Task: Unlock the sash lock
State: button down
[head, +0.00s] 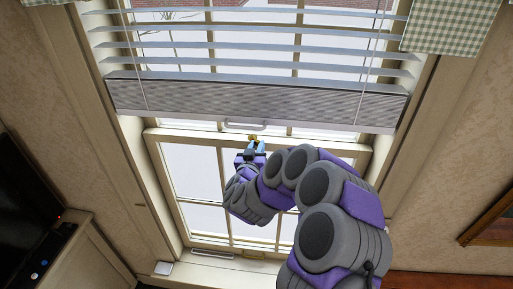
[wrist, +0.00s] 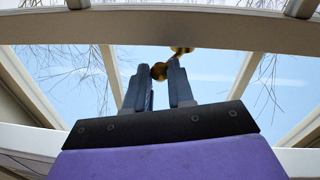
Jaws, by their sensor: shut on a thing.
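The brass sash lock (head: 253,138) sits at the middle of the window, on the meeting rail (head: 190,133) below the blind. In the wrist view the sash lock (wrist: 159,71) shows as a rounded gold piece at the fingers, with another gold part just above it under the rail. My gripper (head: 250,152) reaches up to the lock from below. In the wrist view my gripper (wrist: 160,85) has its two blue-grey fingers on either side of the gold piece, shut on it. The fingers hide part of the lock.
A slatted blind with a grey bottom rail (head: 250,100) hangs just above the lock, with a light handle (head: 245,125) below it. Blind cords hang at both sides. A dark screen (head: 35,195) stands at left, and a picture frame (head: 490,222) hangs at right.

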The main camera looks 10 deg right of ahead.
jog(key=shift+a, duration=0.15)
jog(key=shift+w+a+f+m+g+h, duration=0.1)
jog(key=shift+w+a+m+g+h, duration=0.3)
jog(key=shift+a+m+g+h, duration=0.9)
jog(key=shift+w+a+r+m+g+h, duration=0.1)
jog(key=shift+w+a+m+g+h, duration=0.35)
jog(key=shift+m+g+h, duration=1.45)
jog(key=shift+w+a+f+m+g+h, duration=0.1)
jog(key=shift+w+a+m+g+h, duration=0.25)
jog(key=shift+a+m+g+h, duration=0.95)
jog(key=shift+d+g+h, duration=0.3)
jog(key=shift+g+h, duration=0.2)
jog(key=shift+g, duration=0.2)
jog(key=shift+w+a+m+g+h+p, duration=0.15)
jog(key=shift+w+a+m+g+p, duration=0.1)
jog(key=shift+m+g, duration=0.35)
jog(key=shift+w+a+m+g+h+p, duration=0.1)
jog(key=shift+w+m+g, duration=0.25)
jog(key=shift+g, duration=0.4)
jog(key=shift+w+a+m+g+h+p, duration=0.15)
jog(key=shift+a+m+g+p, duration=0.05)
jog(key=shift+m+g, duration=0.4)
jog(key=c, duration=1)
grip_release()
jog(key=shift+s, duration=0.1)
